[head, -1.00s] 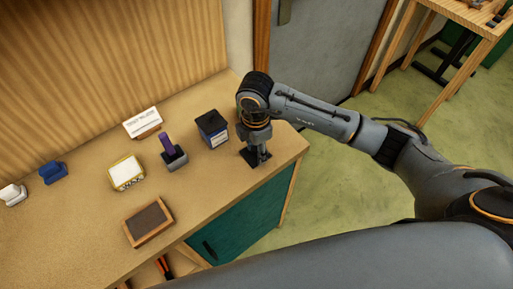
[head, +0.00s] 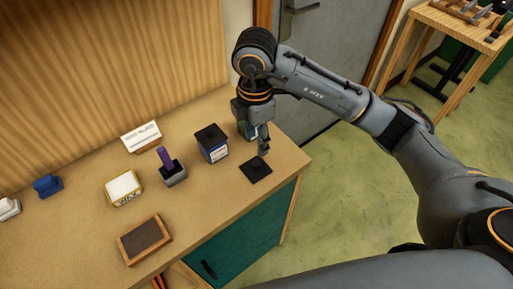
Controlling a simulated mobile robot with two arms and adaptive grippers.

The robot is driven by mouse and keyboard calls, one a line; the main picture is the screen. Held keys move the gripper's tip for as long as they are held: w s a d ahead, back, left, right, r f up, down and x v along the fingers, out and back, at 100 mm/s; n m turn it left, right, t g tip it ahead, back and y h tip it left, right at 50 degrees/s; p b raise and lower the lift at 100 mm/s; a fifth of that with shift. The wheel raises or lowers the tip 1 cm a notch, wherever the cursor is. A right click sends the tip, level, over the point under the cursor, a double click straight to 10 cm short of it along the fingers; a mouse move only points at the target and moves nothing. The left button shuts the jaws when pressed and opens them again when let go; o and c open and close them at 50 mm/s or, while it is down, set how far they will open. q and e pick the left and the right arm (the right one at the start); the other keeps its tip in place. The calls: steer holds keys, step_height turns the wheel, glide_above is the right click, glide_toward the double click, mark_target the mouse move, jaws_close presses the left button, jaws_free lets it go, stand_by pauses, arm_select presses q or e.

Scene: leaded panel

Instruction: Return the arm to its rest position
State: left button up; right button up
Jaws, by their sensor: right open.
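My right arm reaches in from the right, bent over the far right end of the wooden bench (head: 226,191). My right gripper (head: 263,150) points down and is open. It is just behind and above a flat black square piece (head: 255,169) lying on the bench; no contact between them shows. A dark blue box with a white label and black top (head: 212,144) stands left of the gripper. My left gripper is not in the picture.
On the bench are a purple stick in a grey holder (head: 172,169), a white-topped box (head: 123,188), a brown framed block (head: 144,239), a name card (head: 141,136), a blue item (head: 47,185) and a white one (head: 8,208). Floor (head: 330,205) beyond the bench is clear.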

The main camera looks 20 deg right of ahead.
steer(key=shift+r, duration=0.35)
stand_by(0.3)
